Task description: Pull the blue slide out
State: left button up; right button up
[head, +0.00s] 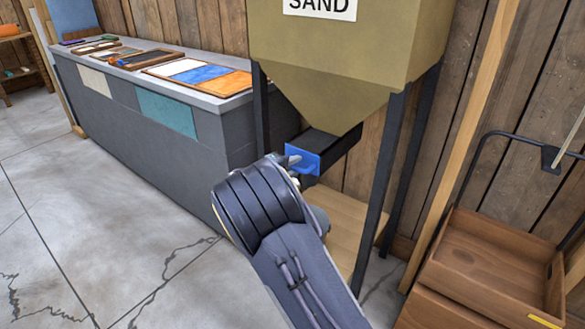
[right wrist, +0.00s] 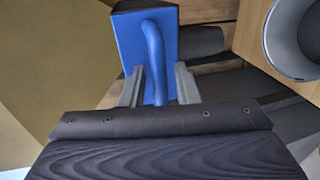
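The blue slide (head: 303,158) is a flat plate at the mouth of the dark chute (head: 338,150) under the sand hopper (head: 335,55). In the right wrist view its blue face (right wrist: 128,38) carries a bent blue handle (right wrist: 154,60). My right gripper (head: 293,162) is at the slide's front. In the right wrist view its two grey fingers (right wrist: 158,85) stand apart, one on each side of the handle, with a gap visible at the right finger. The slide's rear part is hidden in the chute. My left gripper is in neither view.
Dark hopper legs (head: 388,165) stand close on the right of my arm. A long grey counter (head: 140,105) with sample trays runs left. A cart with a wooden box (head: 490,255) stands at right. A round grey object (right wrist: 295,40) shows over a wooden board. Left floor is clear.

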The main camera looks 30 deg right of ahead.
grip_shut()
jog(key=shift+a, duration=0.1)
jog(key=f+v, duration=0.1)
jog(key=v, duration=0.6)
jog(key=shift+a+f+b, duration=0.2)
jog(key=shift+f+b, duration=0.1)
jog(key=shift+f, duration=0.05)
jog(key=shift+s, duration=0.1)
jog(key=shift+o, duration=0.4)
grip_release()
jog(key=shift+a+r, duration=0.1)
